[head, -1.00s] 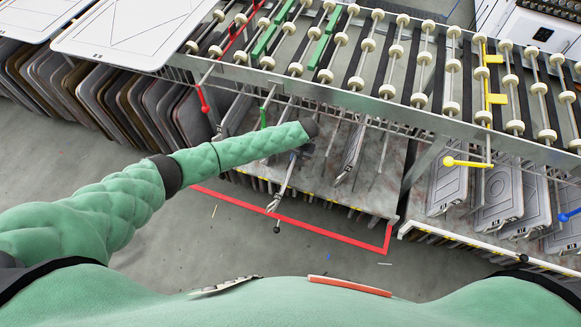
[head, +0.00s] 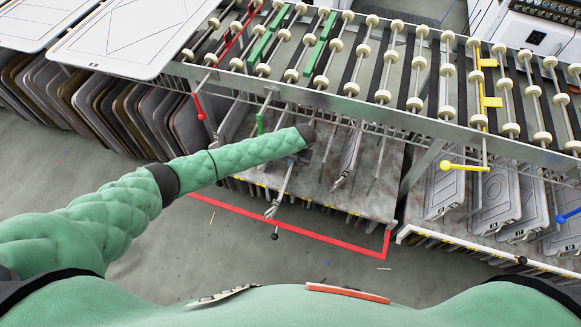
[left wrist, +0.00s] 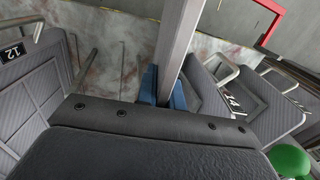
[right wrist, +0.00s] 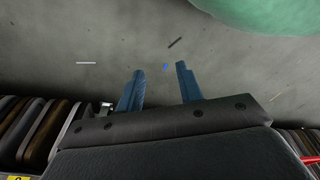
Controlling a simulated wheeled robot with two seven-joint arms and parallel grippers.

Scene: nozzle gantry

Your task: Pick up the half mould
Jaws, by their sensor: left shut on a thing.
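Half moulds stand on edge in the rack below the roller conveyor. My left gripper (head: 302,156) reaches down among them from the left in the head view. In the left wrist view its blue fingers (left wrist: 164,90) are shut on a grey half mould (left wrist: 182,38), seen edge-on as a narrow bar. In the head view part of a thin grey piece (head: 281,186) shows below the gripper; the arm hides the rest. My right gripper (right wrist: 160,88) is open and empty above the grey floor in the right wrist view, and is not seen in the head view.
Another mould (head: 349,160) stands to the right. The conveyor rail (head: 335,103) runs above the rack. A red line (head: 300,232) edges clear floor.

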